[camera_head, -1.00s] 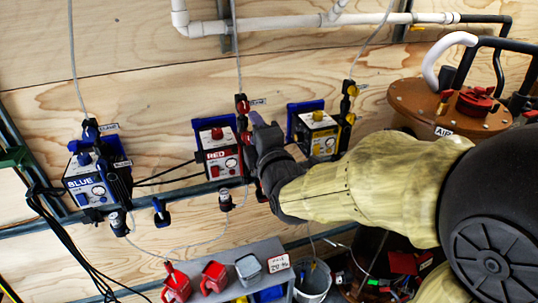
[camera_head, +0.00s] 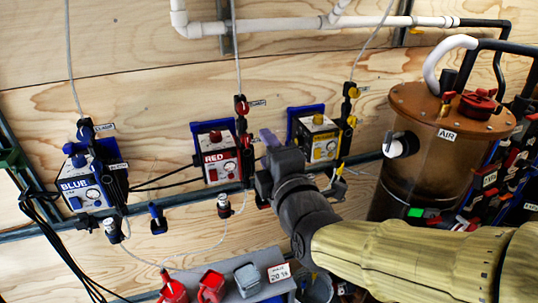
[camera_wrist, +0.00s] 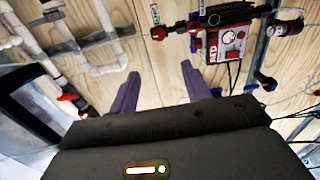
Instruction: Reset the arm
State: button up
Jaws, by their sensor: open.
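My gripper (camera_head: 268,140) is in front of the plywood wall in the head view, between the red box (camera_head: 217,160) and the yellow box (camera_head: 319,140). In the wrist view its two purple fingers (camera_wrist: 162,92) stand apart with only bare wall between them. It holds nothing. The red box also shows in the wrist view (camera_wrist: 225,44), beyond the fingers to the upper right, and I see no contact with it. My arm reaches in from the lower right of the head view.
A blue box (camera_head: 85,188) hangs at left. A brown-lidded AIR tank (camera_head: 425,160) stands at right, near my arm. White pipes (camera_head: 290,27) run along the top. A grey shelf (camera_head: 262,262) below carries red and grey containers. Black cables hang at lower left.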

jog(key=d+f+m+g+h+p, duration=0.3)
jog(key=d+f+m+g+p, duration=0.25)
jog(key=f+m+g, duration=0.45)
jog(key=s+d+f+m+g+h+p, duration=0.2)
jog(key=s+d+f+m+g, duration=0.2)
jog(key=s+d+f+m, duration=0.3)
jog(key=s+f+m, duration=0.1)
jog(key=m, duration=0.3)
jog(key=shift+f+g+p, duration=0.15)
jog(key=shift+g+p, duration=0.15)
jog(key=shift+g, duration=0.1)
